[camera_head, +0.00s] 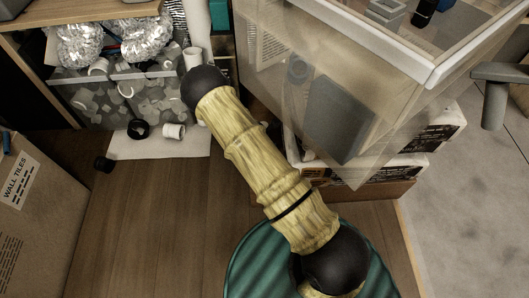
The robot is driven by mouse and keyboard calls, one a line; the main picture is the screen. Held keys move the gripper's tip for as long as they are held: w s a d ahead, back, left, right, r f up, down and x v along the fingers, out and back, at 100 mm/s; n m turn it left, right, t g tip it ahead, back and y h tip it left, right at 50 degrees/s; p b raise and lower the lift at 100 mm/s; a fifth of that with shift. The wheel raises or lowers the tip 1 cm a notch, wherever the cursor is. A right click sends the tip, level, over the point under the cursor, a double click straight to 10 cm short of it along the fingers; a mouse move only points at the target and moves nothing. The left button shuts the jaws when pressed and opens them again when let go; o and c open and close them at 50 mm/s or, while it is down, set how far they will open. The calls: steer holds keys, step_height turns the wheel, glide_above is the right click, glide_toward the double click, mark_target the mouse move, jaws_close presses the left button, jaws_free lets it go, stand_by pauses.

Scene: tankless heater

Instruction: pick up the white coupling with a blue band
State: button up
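A short white pipe fitting (174,131) lies on the white sheet (185,148) on the wooden floor, at the upper left. A taller white fitting (193,57) shows behind it, next to the clear bin. I cannot make out a blue band on either one, so I cannot tell which is the coupling. My arm runs from the bottom centre up to the left, and its far black joint is close to the white fittings in the picture. My gripper is not in view and may be hidden beyond that joint.
A clear bin (62,94) holds many white fittings, with foil ducting (140,38) above. Black rings (138,128) lie beside the short fitting. A cardboard box (30,225) stands at left. A large translucent bin (375,60) stands at right. Wooden floor (150,225) is clear between.

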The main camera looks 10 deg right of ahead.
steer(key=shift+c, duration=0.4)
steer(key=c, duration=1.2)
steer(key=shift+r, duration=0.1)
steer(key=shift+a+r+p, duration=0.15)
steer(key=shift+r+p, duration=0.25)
steer(key=shift+p, duration=0.3)
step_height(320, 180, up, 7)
steer(key=p, duration=0.4)
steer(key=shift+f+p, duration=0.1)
steer(key=shift+p, duration=0.2)
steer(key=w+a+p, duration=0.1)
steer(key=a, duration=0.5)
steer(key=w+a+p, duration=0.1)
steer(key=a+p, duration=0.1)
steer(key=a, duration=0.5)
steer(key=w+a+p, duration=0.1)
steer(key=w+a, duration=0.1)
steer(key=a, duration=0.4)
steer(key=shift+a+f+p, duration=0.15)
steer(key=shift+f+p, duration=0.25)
